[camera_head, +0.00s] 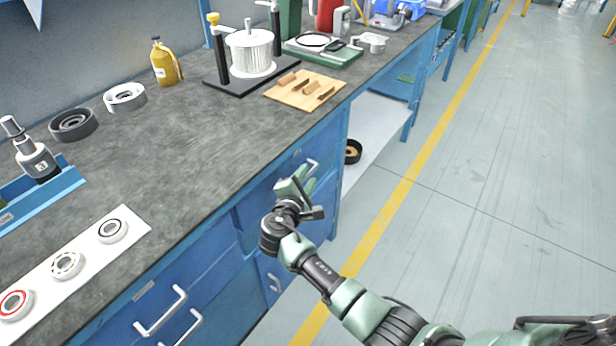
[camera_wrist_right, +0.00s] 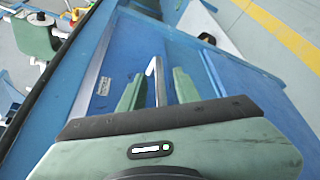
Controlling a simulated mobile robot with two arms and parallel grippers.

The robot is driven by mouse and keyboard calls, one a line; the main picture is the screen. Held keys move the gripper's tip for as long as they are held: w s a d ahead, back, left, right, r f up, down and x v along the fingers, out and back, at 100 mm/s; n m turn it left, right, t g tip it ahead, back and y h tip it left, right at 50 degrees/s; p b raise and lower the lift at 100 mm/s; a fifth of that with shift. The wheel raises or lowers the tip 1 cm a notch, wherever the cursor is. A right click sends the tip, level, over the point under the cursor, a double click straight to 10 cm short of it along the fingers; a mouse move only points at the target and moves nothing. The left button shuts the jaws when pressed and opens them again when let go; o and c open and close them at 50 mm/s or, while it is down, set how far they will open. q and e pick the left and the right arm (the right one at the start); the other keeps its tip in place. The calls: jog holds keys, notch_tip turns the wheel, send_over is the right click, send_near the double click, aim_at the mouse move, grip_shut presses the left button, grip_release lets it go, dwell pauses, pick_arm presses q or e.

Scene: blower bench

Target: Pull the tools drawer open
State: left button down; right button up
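The drawer at my right gripper has a blue front (camera_wrist_right: 125,55) under the worktop, with a small label too small to read and a metal bar handle (camera_wrist_right: 155,80). The handle also shows in the head view (camera_head: 312,168), partly behind the gripper. The drawer front looks closed. My right gripper (camera_head: 296,185) is at the handle; in the right wrist view its green fingers (camera_wrist_right: 158,92) are apart, one on each side of the bar, with a gap visible on the right side. I cannot tell whether the left finger touches it. My left gripper is not in view.
Other drawer handles (camera_head: 161,311) stick out of the bench front at lower left. The grey worktop (camera_head: 190,150) carries bearings on a white strip (camera_head: 85,262), a yellow bottle (camera_head: 166,62) and a wooden board (camera_head: 304,90). The floor right of the bench is clear.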

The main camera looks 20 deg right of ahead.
jog(key=shift+w+d+f, duration=0.15)
jog(key=shift+w+d, duration=0.25)
jog(key=shift+w, duration=0.2)
grip_shut()
dwell(1.1)
